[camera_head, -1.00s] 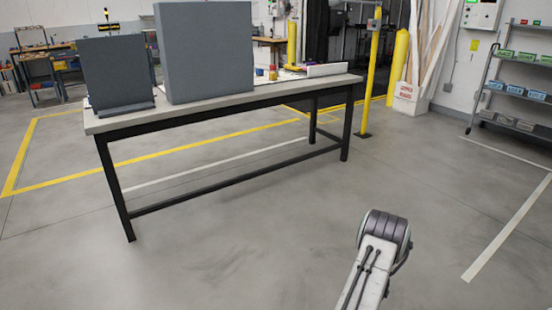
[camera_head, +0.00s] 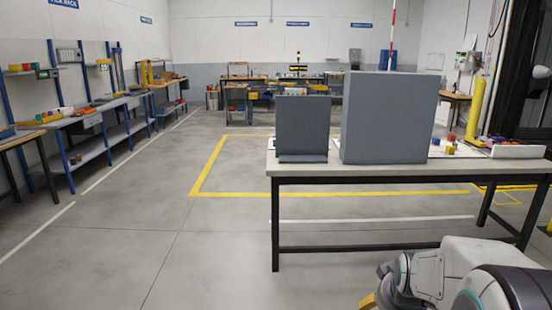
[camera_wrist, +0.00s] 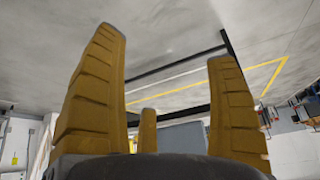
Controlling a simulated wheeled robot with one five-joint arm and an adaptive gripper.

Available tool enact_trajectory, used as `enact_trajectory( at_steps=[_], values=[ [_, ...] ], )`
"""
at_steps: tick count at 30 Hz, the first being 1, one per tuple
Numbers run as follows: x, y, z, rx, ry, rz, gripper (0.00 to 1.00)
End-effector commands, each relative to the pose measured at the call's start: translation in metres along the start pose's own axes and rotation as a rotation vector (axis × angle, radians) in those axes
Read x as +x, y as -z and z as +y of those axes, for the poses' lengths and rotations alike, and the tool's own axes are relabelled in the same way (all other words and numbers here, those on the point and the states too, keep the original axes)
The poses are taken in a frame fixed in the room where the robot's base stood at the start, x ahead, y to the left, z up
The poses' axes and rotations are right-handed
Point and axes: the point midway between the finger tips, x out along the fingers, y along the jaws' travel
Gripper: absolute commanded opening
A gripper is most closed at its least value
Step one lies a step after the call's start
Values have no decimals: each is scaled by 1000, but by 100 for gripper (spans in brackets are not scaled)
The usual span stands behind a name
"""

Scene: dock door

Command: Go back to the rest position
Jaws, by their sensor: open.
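My gripper (camera_wrist: 165,115) fills the lower part of the wrist view. Its ribbed yellow-brown fingers stand wide apart with nothing between them. In the head view my white and grey arm is folded at the bottom right, with only a bit of yellow finger (camera_head: 368,301) showing at its left end. The arm is in front of the table (camera_head: 300,168) and appears clear of it. The wrist view looks upside down, with the floor at the top and the table's dark legs (camera_wrist: 180,62) behind the fingers.
Two grey panels, a smaller one (camera_head: 302,125) and a larger one (camera_head: 383,115), stand on the table. Small coloured items (camera_head: 449,148) and a white tray (camera_head: 517,151) lie to their right. Workbenches (camera_head: 90,112) line the left wall. The floor (camera_head: 150,240) at left is open.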

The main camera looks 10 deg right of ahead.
Motion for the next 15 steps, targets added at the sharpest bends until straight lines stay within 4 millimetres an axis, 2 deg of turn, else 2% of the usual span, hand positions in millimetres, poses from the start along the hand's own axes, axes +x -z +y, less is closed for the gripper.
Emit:
enact_trajectory(
  at_steps=[1, 6, 10, 15],
  values=[
    [-35, -4, -20, -46, 27, -12, 80],
    [-107, -47, -60, -173, 95, -84, 80],
    [-149, -80, -74, -256, 132, -130, 80],
    [-183, -112, -79, -334, 162, -175, 80]
  ],
)
